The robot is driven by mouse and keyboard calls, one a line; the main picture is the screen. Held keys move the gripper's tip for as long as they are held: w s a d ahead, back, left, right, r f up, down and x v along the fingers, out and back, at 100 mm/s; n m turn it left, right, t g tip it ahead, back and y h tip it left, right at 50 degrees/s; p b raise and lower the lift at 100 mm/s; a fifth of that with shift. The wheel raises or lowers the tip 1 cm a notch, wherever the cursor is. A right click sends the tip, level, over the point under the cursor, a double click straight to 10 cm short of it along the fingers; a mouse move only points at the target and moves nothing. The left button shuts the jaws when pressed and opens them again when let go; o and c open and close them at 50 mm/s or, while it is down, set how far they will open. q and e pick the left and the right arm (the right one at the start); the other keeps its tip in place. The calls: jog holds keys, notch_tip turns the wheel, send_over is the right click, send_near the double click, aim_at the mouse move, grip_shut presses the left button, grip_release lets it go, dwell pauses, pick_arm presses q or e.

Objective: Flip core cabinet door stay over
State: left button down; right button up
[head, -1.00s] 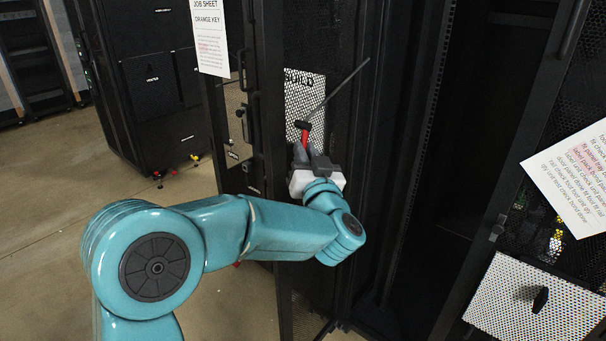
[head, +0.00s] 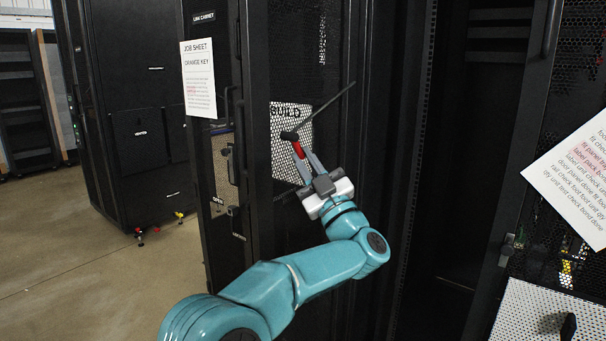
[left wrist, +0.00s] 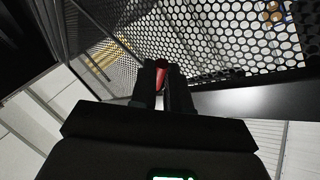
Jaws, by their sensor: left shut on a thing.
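The door stay is a thin dark rod (head: 325,108) that slants up to the right from a dark pivot end with a red grip (head: 298,149), in front of a black mesh cabinet door. My left gripper (head: 303,161) is shut on the red grip, its fingers pointing up and to the left. In the left wrist view the red grip (left wrist: 161,77) shows between the two dark fingers, and white perforated mesh lies behind it. Whether the rod's far end touches the cabinet frame, I cannot tell. My right gripper is not in view.
A white perforated panel (head: 284,120) is on the door behind the rod. A job sheet (head: 199,78) hangs at the left. A tilted white sheet (head: 575,180) and another perforated panel (head: 535,318) are at the right. Open floor (head: 90,270) lies at the left.

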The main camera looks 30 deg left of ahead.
pick_arm(q)
jog(key=shift+w+n+g+y, duration=0.2)
jog(key=shift+n+g+y, duration=0.1)
jog(key=shift+n+g, duration=0.4)
jog(key=shift+r+n, duration=0.1)
jog(key=shift+n, duration=0.2)
jog(key=c, duration=1.4)
grip_release()
jog(key=b+v, duration=0.3)
jog(key=v, duration=1.3)
jog(key=shift+f, duration=0.25)
jog(key=shift+d, duration=0.1)
